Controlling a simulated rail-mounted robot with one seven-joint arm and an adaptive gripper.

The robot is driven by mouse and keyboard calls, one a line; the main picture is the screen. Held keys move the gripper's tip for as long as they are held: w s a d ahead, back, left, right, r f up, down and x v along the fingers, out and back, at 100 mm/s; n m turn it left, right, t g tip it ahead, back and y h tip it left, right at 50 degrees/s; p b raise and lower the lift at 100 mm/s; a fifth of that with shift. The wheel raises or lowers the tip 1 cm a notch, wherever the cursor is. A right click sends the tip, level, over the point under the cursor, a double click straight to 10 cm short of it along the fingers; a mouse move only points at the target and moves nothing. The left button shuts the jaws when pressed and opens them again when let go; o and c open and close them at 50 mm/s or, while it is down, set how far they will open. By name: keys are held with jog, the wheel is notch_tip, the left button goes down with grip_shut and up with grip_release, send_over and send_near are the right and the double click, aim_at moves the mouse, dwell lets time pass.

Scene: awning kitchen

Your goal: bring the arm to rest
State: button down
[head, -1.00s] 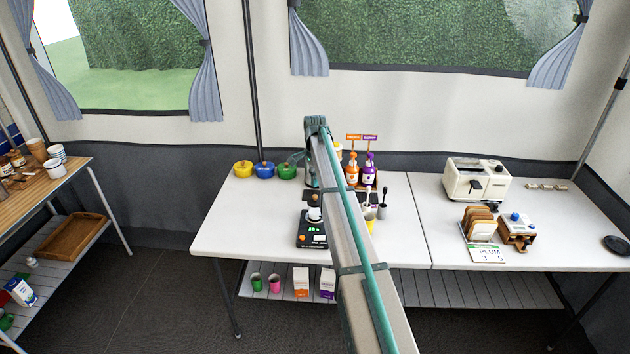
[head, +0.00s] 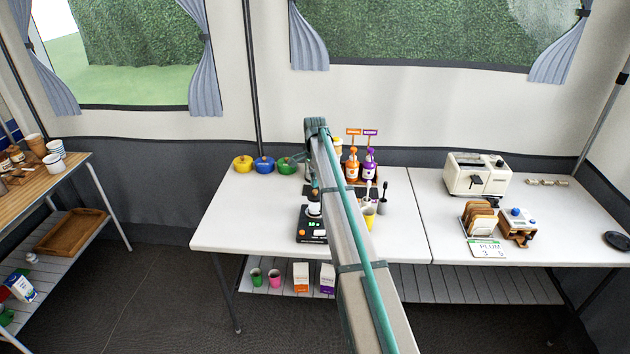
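My arm (head: 345,220) reaches from the bottom edge up over the white table in the head view and bends at its elbow (head: 316,126). Beyond the elbow it drops down and is mostly hidden behind my own upper link. My gripper (head: 313,188) seems to show only as a small dark part left of that link, above a black scale (head: 312,229) with a white vessel (head: 313,208) on it. I cannot tell whether its fingers are open, or whether it touches the vessel.
Yellow, blue and green pots (head: 264,166) stand at the back left of the table (head: 235,215). Orange and purple bottles (head: 369,166) and cups stand just right of the arm. A toaster (head: 476,177) and toast rack (head: 479,218) stand farther right. The table's front left is clear.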

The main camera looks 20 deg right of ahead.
jog(key=shift+f, duration=0.65)
jog(key=shift+f+b, duration=0.3)
jog(key=shift+f, duration=0.05)
jog(key=shift+f, duration=0.1)
jog(key=shift+r+p, duration=1.65)
jog(key=shift+r, duration=1.95)
